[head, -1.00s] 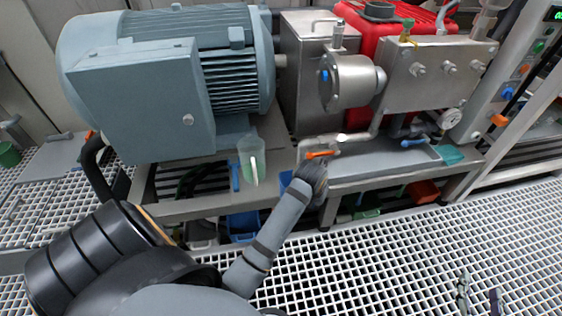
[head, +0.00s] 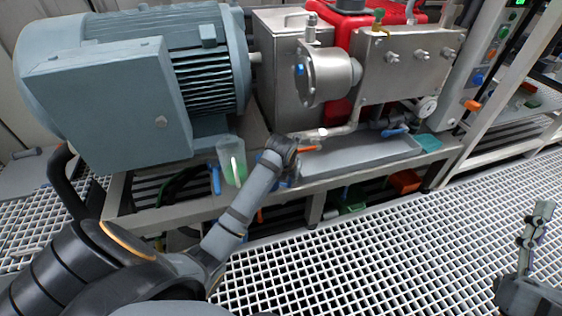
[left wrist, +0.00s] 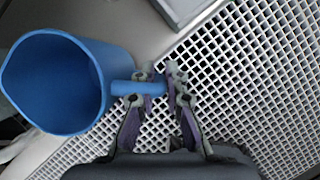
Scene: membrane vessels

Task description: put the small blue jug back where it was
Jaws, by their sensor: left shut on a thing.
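The small blue jug (left wrist: 55,85) fills the left of the left wrist view, its open mouth facing the camera and its inside looking empty. My left gripper (left wrist: 158,80) is shut on its handle (left wrist: 135,88). In the head view my left gripper (head: 289,165) is at the front edge of the machine bench, mostly hidden behind my own wrist. Only bits of blue show around it there, so the jug is largely hidden. My right gripper (head: 537,218) is at the lower right, over the grating, away from the jug. Its jaw opening is unclear.
A clear jug with a green tint (head: 231,163) stands on the bench left of my left gripper, below the big grey motor (head: 120,90). A grey tray (head: 360,155) lies right of it, near an orange-handled valve (head: 308,149). The grating floor (head: 370,260) in front is open.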

